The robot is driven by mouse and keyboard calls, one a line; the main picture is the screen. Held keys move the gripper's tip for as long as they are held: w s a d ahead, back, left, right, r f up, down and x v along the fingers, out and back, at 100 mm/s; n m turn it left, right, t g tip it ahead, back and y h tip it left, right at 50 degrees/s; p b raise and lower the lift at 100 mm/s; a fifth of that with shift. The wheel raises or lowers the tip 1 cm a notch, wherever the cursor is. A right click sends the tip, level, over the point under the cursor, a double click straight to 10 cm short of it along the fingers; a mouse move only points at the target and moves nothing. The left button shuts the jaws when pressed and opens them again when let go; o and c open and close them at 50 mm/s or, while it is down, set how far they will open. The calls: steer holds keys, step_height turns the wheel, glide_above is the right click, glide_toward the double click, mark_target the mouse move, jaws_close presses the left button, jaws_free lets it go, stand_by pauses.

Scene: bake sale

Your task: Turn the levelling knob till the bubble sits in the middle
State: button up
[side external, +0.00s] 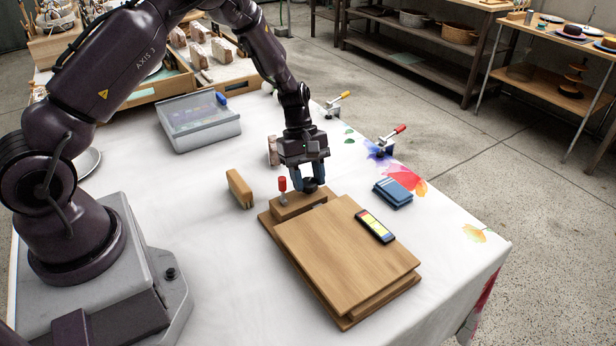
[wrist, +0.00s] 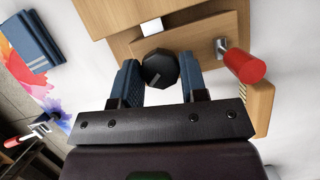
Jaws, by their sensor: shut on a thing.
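The levelling knob (wrist: 159,69) is black and faceted, with a pale line on its face. It stands on a wooden block at the end of the wooden board (side external: 345,250). My gripper (wrist: 158,78) has its blue fingers on both sides of the knob and is shut on it. In the side view the knob (side external: 311,185) shows below my gripper (side external: 311,178). A level (side external: 375,226) with a dark frame, a yellow window and coloured ends lies on the board. Its bubble is too small to make out. The level is not in the wrist view.
A red-handled clamp (side external: 283,187) stands on the block close beside my gripper. A wooden brush (side external: 240,188) lies to the left, and folded blue cloths (side external: 393,193) to the right. A grey clear-lidded case (side external: 198,120) and more clamps (side external: 391,141) stand farther back.

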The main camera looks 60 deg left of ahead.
steer(key=o, duration=0.9)
steer(key=v, duration=1.3)
